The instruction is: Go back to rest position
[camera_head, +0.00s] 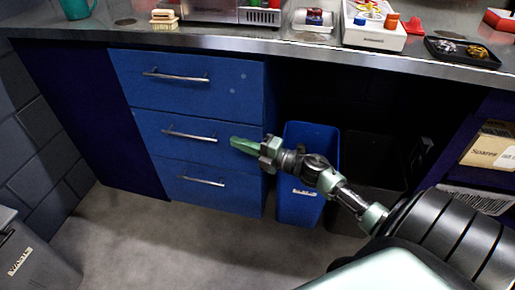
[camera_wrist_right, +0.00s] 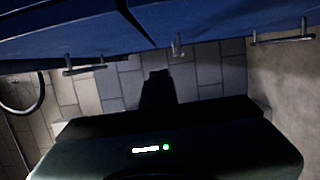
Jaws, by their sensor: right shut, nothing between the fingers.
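My right gripper (camera_head: 244,146) is shut and empty. It shows in the head view in front of the blue drawer unit (camera_head: 240,90), near the right end of the middle drawer. My right arm reaches in from the lower right. The drawers look closed, with a top handle (camera_head: 176,76), a middle handle (camera_head: 189,136) and a bottom handle (camera_head: 201,181). The right wrist view shows blue drawer fronts (camera_wrist_right: 215,20) tilted across the top, with handles. My left gripper is in neither view.
The metal bench top (camera_head: 250,45) holds a brush (camera_head: 164,19), a teal mug (camera_head: 76,8), a white tray (camera_head: 372,38) and a black tray (camera_head: 462,51). Under it stand a blue bin (camera_head: 298,206) and a dark bin (camera_head: 375,170). A "Spares" box (camera_head: 490,148) sits at right.

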